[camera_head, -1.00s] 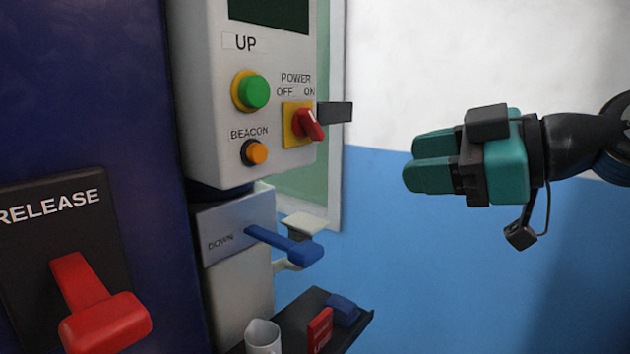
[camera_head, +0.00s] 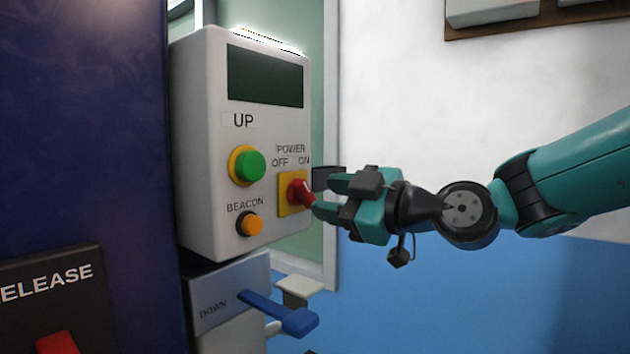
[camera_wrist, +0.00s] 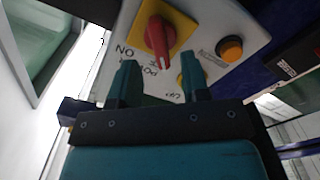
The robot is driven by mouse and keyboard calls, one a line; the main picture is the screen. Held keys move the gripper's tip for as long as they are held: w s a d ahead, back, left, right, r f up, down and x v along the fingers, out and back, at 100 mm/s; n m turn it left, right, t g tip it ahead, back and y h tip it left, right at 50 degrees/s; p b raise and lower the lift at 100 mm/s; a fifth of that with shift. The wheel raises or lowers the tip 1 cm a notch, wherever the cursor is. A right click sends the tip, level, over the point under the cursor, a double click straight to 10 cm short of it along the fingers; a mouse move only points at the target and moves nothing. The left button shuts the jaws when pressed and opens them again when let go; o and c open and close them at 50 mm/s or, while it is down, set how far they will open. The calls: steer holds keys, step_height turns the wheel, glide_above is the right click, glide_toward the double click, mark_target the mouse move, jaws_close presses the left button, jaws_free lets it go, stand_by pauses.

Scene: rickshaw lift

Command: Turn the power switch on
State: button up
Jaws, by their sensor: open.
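The power switch is a red rotary knob (camera_head: 301,193) on a yellow plate (camera_head: 287,206), on the right part of the white control box (camera_head: 205,150). OFF and ON are printed above it. My gripper (camera_head: 322,196) is open, with its fingertips just right of the knob. In the wrist view the knob (camera_wrist: 158,36) shows ahead of the open fingers of my gripper (camera_wrist: 160,80), above the gap between them. Its white mark points down in that picture. I cannot tell whether a fingertip touches the knob.
A green UP button (camera_head: 249,166) and an orange BEACON button (camera_head: 250,224) sit left of the switch. A blue DOWN lever (camera_head: 280,312) is below, and a red release handle (camera_head: 57,344) is at lower left.

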mark_target(312, 195)
steer(key=shift+p+x, duration=0.45)
steer(key=shift+x, duration=1.25)
jaws_close()
